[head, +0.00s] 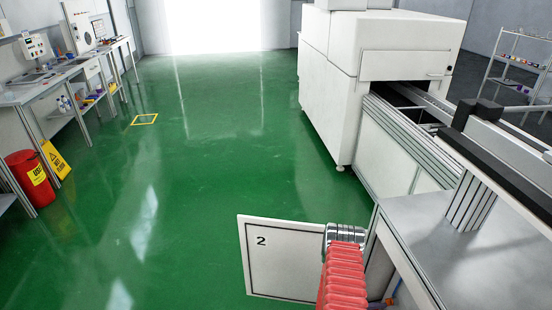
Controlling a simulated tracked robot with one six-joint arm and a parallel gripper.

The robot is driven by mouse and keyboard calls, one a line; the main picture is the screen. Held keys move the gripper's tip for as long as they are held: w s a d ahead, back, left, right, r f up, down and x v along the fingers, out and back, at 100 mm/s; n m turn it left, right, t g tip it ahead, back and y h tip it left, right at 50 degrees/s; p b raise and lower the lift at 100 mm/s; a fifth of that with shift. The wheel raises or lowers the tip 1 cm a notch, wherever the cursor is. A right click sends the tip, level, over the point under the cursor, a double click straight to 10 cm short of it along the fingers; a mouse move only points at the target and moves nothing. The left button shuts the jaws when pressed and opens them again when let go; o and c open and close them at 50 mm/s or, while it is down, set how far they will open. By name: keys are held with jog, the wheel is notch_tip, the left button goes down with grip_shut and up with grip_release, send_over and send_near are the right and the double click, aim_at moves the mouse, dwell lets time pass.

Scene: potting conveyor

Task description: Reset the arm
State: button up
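My gripper's fingers do not show in the head view, so I cannot see whether they are open or hold anything. A red ribbed sleeve with a silver ringed end rises from the bottom edge, right of centre. It may be part of my arm, but I cannot be sure. It overlaps the right edge of a white panel marked 2 (280,262) and stands left of a grey metal worktop (470,265).
A white machine (375,75) with a conveyor (415,125) stands on the right. Workbenches (60,82), a red bin (30,180) and a yellow sign (55,160) line the left. A wire shelf (515,75) is at far right. The green floor (200,150) between is clear.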

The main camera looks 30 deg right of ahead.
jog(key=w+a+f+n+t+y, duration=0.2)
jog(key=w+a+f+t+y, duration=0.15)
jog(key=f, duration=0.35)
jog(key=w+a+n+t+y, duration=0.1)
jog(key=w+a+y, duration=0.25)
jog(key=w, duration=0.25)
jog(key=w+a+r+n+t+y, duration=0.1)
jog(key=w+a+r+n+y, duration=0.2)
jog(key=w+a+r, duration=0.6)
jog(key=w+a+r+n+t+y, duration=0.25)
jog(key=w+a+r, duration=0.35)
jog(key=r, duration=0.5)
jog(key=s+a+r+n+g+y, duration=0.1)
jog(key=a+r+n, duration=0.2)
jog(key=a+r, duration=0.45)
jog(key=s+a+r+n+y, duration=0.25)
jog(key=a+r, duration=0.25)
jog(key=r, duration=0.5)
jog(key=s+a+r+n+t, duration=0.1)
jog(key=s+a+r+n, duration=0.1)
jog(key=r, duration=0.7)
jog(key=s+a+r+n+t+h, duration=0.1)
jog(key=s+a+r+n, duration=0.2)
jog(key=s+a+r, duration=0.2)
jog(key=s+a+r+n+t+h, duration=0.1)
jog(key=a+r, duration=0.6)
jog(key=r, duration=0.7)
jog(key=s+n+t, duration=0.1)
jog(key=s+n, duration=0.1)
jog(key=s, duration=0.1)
